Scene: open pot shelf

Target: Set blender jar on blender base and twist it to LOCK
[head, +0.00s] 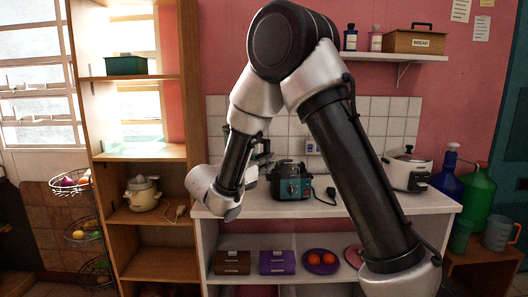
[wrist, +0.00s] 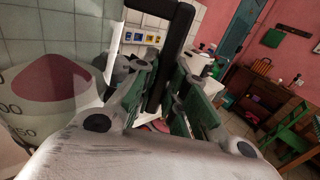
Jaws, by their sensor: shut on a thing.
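The blender base (head: 291,181), teal and black with a front dial, stands on the white counter. My gripper (wrist: 168,98) is shut on a black upright handle (wrist: 172,50) in the wrist view. The blender jar (wrist: 42,118), pale and see-through with printed measuring marks and a pink-red patch, fills the left of that view beside the handle. In the head view my gripper (head: 262,150) is partly hidden behind my forearm, left of the base. The jar is mostly hidden there, and I cannot tell whether it touches the base.
A rice cooker (head: 407,170) stands right of the base on the counter (head: 345,206). A black cord and plug (head: 326,195) lie beside the base. A wooden shelf unit with a cream juicer (head: 142,194) stands at left. A tiled wall is behind.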

